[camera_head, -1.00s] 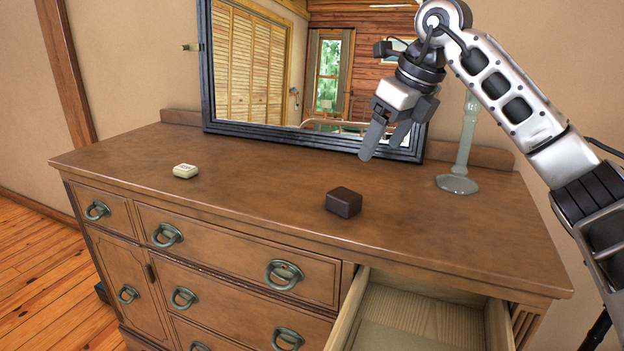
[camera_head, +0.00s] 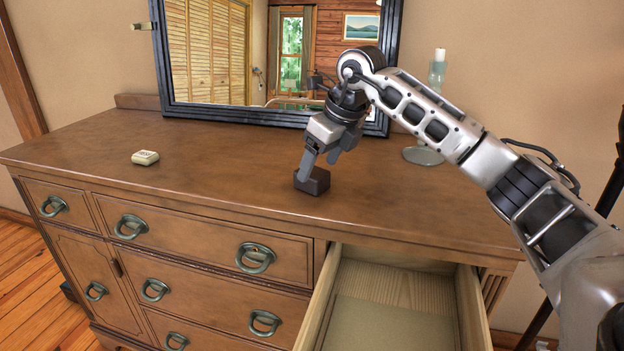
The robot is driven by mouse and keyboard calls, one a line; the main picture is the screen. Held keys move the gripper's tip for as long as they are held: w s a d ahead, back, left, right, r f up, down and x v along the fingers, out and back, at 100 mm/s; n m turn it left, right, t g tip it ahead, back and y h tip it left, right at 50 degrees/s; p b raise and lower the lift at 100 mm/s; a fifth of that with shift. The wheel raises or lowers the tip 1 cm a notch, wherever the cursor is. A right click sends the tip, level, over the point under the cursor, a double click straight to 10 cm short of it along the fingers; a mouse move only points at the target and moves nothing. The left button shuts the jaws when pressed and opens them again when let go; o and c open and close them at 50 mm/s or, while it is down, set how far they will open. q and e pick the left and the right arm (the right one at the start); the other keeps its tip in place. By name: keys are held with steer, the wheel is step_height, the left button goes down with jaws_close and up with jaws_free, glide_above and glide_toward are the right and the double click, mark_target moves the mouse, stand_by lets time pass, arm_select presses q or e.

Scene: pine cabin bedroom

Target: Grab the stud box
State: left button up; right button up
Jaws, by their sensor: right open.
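A small dark brown box (camera_head: 313,183), which looks like the stud box, sits on the top of the wooden dresser, right of the middle. My right gripper (camera_head: 321,161) is open and points down at this box from above and behind. Its fingertips are at the box's upper part and cover some of it. I cannot tell whether they touch it. My left gripper is not in view.
A framed mirror (camera_head: 270,116) stands at the back. A glass candlestick (camera_head: 424,155) stands behind my right arm. An open, empty-looking drawer (camera_head: 395,315) juts out at the front right.

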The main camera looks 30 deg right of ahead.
mark_target(316, 172)
steer(key=shift+x, duration=1.95)
steer(key=shift+d, duration=0.1)
steer(key=shift+r, duration=0.1)
steer(key=c, duration=1.1)
